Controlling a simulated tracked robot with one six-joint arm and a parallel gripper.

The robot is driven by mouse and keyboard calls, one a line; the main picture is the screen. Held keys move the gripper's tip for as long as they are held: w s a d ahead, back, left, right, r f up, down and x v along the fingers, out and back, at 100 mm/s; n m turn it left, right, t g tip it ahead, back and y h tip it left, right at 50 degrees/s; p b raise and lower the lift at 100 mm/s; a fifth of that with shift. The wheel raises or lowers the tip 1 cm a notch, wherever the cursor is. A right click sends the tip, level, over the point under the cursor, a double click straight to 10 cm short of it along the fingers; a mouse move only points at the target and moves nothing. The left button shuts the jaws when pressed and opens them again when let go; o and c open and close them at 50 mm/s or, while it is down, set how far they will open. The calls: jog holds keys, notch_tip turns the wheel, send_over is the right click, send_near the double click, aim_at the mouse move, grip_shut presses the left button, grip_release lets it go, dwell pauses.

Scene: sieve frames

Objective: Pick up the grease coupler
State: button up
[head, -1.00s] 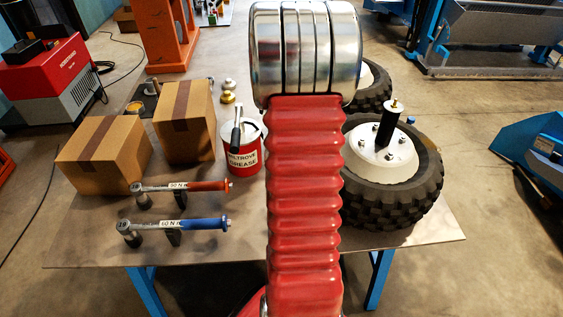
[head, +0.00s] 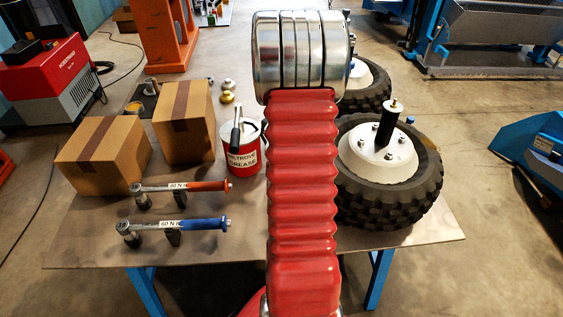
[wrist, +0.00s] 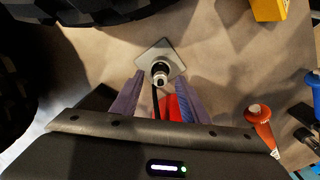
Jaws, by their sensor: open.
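The grease coupler (wrist: 160,72) appears in the wrist view as a small metal cylinder with a dark collar, at a pale square plate (wrist: 167,52). A black hose (wrist: 155,103) runs from it back between my fingers, beside a red part I cannot identify. My gripper (wrist: 158,80) is open, its two purple fingers to the left and right of the hose, with the tips near the coupler. I cannot tell whether they touch it. In the head view my arm hides the coupler and the gripper.
The table's (head: 90,235) front left is clear.

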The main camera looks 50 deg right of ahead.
jog(key=shift+f, duration=0.95)
jog(key=shift+c, duration=0.2)
grip_shut()
